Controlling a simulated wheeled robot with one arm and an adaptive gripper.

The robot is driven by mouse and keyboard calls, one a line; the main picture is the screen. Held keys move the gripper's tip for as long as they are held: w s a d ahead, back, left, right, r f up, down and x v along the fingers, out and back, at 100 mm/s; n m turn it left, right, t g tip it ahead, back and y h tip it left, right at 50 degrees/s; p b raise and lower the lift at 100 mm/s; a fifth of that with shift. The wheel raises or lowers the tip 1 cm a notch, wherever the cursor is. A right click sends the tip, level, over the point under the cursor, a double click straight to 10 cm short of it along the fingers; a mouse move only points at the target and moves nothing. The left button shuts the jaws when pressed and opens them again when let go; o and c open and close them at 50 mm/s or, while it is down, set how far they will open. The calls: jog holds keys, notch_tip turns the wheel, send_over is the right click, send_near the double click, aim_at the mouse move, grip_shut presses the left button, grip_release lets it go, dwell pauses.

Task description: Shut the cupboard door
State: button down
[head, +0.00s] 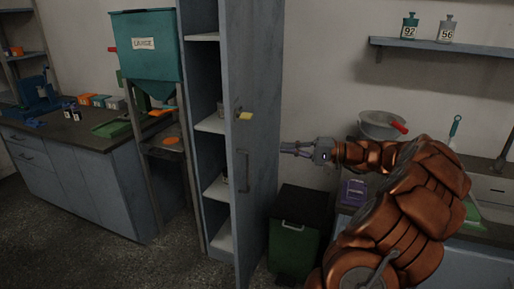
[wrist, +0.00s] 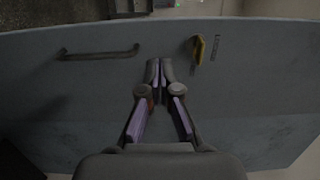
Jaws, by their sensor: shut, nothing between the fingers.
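The cupboard (head: 203,130) is tall and blue-grey, with pale shelves showing inside. Its door (head: 262,75) stands open, swung out toward the camera, and fills most of the wrist view (wrist: 240,115).
A dark green bin (head: 296,240) stands on the floor right of the door. A teal hopper (head: 146,50) labelled LARGE stands left of the cupboard, beside a bench (head: 80,170). A counter with a grey bowl (head: 380,124) is behind my arm. Floor at the front left is clear.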

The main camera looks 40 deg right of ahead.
aim_at(233, 143)
jog(key=p+x, duration=0.2)
jog(key=x, duration=1.1)
jog(key=shift+w+a, duration=0.25)
jog(key=shift+a, duration=0.05)
